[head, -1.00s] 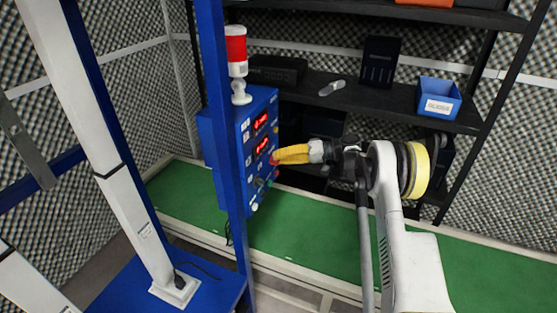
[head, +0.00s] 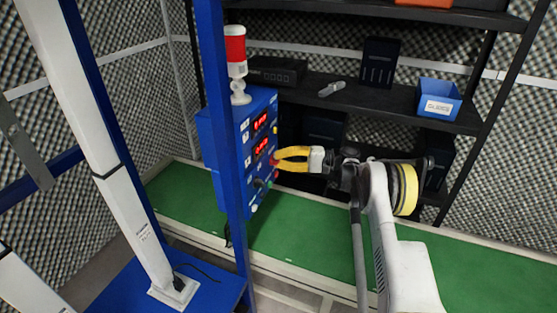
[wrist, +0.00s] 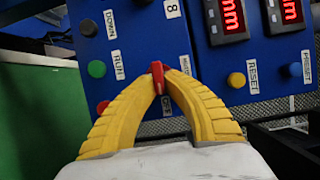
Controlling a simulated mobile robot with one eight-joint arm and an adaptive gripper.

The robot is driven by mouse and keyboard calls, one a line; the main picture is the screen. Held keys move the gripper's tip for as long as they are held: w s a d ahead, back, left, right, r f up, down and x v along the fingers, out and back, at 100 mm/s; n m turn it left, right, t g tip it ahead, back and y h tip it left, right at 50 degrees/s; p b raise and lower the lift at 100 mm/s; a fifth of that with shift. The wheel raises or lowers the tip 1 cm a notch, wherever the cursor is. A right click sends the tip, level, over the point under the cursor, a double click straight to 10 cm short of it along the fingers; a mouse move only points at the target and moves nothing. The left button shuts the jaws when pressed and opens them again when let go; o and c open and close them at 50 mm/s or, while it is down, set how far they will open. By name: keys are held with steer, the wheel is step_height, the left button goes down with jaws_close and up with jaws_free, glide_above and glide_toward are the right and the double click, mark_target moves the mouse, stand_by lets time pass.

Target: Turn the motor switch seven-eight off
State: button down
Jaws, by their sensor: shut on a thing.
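The blue control panel (head: 240,140) carries the motor switch, a small red lever (wrist: 157,72), in the wrist view. Labels reading MOTOR and OFF show partly beside it, behind my fingers. My gripper (wrist: 158,78) has two yellow ribbed fingers, their tips shut on the red lever from both sides. In the head view my gripper (head: 276,159) reaches the panel's face from the right, its fingers bowed apart with the tips at the panel. The lever's base and part of its labels are hidden by the fingers.
Close by on the panel are a green button (wrist: 97,69), a red button (wrist: 102,107), a yellow button (wrist: 236,80) and a blue one (wrist: 296,69). A blue post (head: 222,150) stands left of my gripper. Black shelves (head: 390,112) with a blue bin (head: 438,99) stand behind.

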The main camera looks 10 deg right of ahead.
stand_by(0.3)
steer(key=c, duration=1.5)
jaws_free()
steer(key=shift+a, duration=0.1)
steer(key=shift+o, duration=0.2)
steer(key=v, duration=1.2)
